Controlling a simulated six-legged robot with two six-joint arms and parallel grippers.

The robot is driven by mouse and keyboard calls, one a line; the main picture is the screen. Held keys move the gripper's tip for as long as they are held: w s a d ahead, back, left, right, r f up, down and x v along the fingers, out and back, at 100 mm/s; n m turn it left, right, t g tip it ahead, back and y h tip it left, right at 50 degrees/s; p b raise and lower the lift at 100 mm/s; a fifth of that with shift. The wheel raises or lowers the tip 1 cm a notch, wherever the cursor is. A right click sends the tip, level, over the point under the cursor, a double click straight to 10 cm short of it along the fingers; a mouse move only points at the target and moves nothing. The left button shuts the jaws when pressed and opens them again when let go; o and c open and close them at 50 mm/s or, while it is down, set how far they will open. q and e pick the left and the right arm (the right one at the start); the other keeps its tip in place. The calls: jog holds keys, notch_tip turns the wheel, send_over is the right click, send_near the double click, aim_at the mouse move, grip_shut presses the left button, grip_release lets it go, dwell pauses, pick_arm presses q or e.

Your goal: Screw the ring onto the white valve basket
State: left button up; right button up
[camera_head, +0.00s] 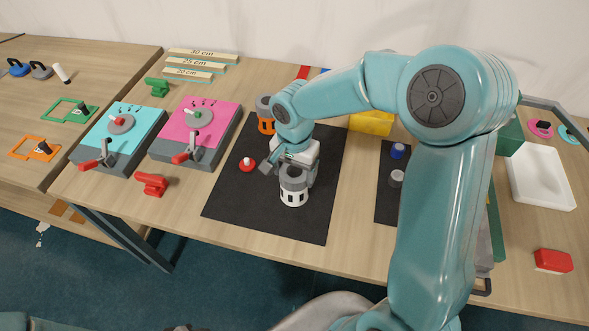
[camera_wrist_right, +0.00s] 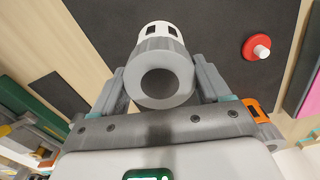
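The white valve basket (camera_head: 293,197) stands upright near the front of the black mat (camera_head: 240,205). The grey ring (camera_head: 292,180) is at its top end, in line with it; how far it is threaded on cannot be told. In the right wrist view the ring (camera_wrist_right: 160,75) lies between the fingers of my right gripper (camera_wrist_right: 162,82), and the white basket (camera_wrist_right: 160,32) shows just beyond it. The fingers look to be against the ring's two sides. In the head view my right gripper (camera_head: 295,172) is above the basket. My left gripper is not seen.
A red valve piece (camera_head: 247,165) with a white tip lies left on the mat. An orange basket (camera_head: 265,126) stands behind. A second mat on the right bears a blue piece (camera_head: 398,151) and a grey piece (camera_head: 396,178). Pink (camera_head: 200,125) and cyan (camera_head: 115,135) lever boxes stand left.

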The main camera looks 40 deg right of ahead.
jog(key=shift+f, duration=0.1)
dwell(0.4)
jog(key=shift+f+m+b, duration=0.15)
jog(key=shift+m+b, duration=0.25)
jog(key=shift+b, duration=0.25)
jog(key=shift+m+b, duration=0.6)
jog(key=shift+m, duration=0.3)
jog(key=shift+m, duration=0.3)
jog(key=shift+m+b, duration=0.6)
jog(key=shift+b, duration=0.05)
jog(key=shift+m+b, duration=0.35)
jog(key=shift+m, duration=0.45)
